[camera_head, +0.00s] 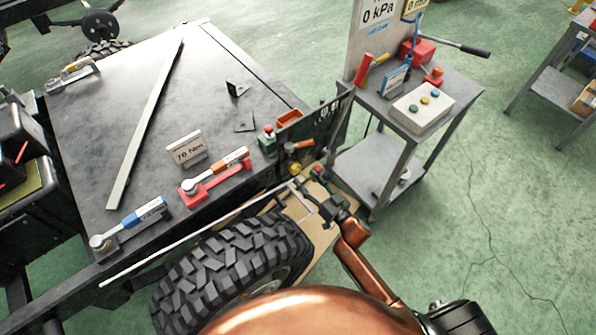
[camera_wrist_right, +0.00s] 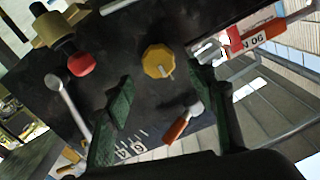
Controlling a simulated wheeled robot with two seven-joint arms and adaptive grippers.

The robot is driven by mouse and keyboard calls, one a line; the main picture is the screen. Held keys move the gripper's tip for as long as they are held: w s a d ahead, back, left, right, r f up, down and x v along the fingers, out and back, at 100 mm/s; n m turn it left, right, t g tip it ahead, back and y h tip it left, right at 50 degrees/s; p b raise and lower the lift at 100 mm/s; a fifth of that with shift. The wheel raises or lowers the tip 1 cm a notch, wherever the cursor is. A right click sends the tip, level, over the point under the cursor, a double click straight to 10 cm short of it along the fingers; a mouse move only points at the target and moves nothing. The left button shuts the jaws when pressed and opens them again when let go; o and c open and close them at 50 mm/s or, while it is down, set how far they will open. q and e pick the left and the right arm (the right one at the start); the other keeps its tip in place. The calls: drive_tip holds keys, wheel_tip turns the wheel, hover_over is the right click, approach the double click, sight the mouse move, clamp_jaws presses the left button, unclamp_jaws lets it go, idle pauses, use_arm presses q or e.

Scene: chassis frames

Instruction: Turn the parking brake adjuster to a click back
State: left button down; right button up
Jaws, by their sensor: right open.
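A yellow knob (camera_wrist_right: 158,62) with a pale pointer mark, which appears to be the adjuster, sits on a dark panel in the right wrist view. It shows small in the head view (camera_head: 296,170) beside the tyre. My right gripper (camera_wrist_right: 160,88) is open, its green fingers to either side below the knob in the picture. The knob lies in line with the gap; I see no contact. In the head view my right gripper (camera_head: 318,200) is near the panel, partly merging with the dark background. My left gripper is not in view.
A red knob on a brass fitting (camera_wrist_right: 82,64) and an orange-handled lever (camera_wrist_right: 182,125) are close to the yellow knob. A large tyre (camera_head: 235,265) stands beside my right gripper. Torque wrenches (camera_head: 215,172) lie on the dark bench (camera_head: 90,130). A grey cart (camera_head: 455,105) stands right.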

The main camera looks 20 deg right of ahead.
sight(298, 170)
drive_tip(key=x, duration=0.2)
drive_tip(key=b+x, duration=0.1)
drive_tip(key=x, duration=0.1)
drive_tip(key=shift+f, duration=0.2)
drive_tip(key=shift+w+a, duration=0.1)
drive_tip(key=shift+w, duration=0.2)
drive_tip(key=shift+w+r, duration=0.1)
drive_tip(key=shift+w, duration=0.15)
drive_tip(key=shift+c, duration=1.3)
drive_tip(key=c, duration=0.9)
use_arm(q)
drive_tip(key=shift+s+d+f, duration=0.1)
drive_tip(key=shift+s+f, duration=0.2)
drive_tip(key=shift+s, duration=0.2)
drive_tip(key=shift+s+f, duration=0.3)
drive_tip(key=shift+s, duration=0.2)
